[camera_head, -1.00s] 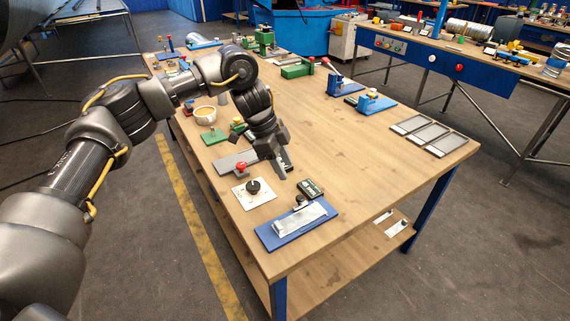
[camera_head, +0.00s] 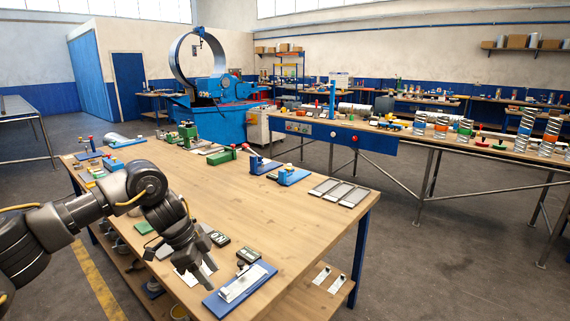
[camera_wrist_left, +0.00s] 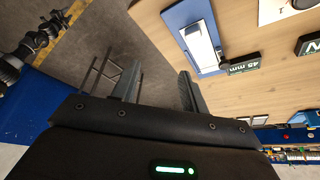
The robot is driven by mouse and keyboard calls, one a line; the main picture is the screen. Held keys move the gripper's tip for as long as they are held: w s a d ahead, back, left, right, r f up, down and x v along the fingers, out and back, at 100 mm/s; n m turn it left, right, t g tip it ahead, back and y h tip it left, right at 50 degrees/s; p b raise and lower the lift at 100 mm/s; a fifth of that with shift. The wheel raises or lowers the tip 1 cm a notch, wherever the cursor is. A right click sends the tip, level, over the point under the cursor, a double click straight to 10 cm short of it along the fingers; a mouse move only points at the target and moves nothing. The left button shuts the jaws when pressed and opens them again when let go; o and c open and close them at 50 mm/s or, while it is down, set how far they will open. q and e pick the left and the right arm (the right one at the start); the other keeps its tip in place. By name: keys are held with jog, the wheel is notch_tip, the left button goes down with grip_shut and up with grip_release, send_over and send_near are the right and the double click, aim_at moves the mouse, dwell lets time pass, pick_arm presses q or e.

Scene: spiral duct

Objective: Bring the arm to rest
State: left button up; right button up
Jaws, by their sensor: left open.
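My left arm comes in from the left over the near side of the wooden table (camera_head: 255,192). My left gripper (camera_head: 208,272) is open, above the near-left part of the table, close to the blue plate with a silver piece (camera_head: 240,288). In the left wrist view the two fingers (camera_wrist_left: 155,88) stand apart with nothing between them. Beyond them show the table edge, the floor and the blue plate (camera_wrist_left: 207,62). My right gripper is not in view.
A dark "45 mm" block (camera_wrist_left: 243,68) lies beside the blue plate. Grey plates (camera_head: 340,191) lie at the table's right corner, and blue-and-green fixtures (camera_head: 290,175) stand along the far edge. The table's middle is clear. A long bench (camera_head: 400,135) stands behind at right.

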pick_arm(q)
jog(key=s+d+f+t+h, duration=0.2)
jog(key=s+d+f, duration=0.15)
jog(key=d, duration=0.35)
jog(key=s+d+f+t+h, duration=0.2)
jog(key=s+d+f, duration=0.1)
jog(key=d+f, duration=0.3)
jog(key=s+d+f+t+h, duration=0.2)
jog(key=s+d+f, duration=0.1)
jog(key=d, duration=0.5)
jog(key=s+a+f+n+g+y, duration=0.1)
jog(key=s+a+f+n+y, duration=0.3)
jog(key=s+a, duration=0.5)
jog(key=s+a+f+n+g+y, duration=0.1)
jog(key=s+a+f+n+y, duration=0.25)
jog(key=s+a+n, duration=0.4)
jog(key=s+a+f+n+g+y, duration=0.1)
jog(key=s+a+f+n+y, duration=0.3)
jog(key=s+a, duration=0.65)
notch_tip(320, 180, down, 26)
jog(key=g+h, duration=0.1)
jog(key=s+a+f+g, duration=0.1)
jog(key=s+a+f, duration=0.2)
jog(key=s+f, duration=1.3)
jog(key=shift+s+m, duration=0.45)
jog(key=shift+s, duration=0.05)
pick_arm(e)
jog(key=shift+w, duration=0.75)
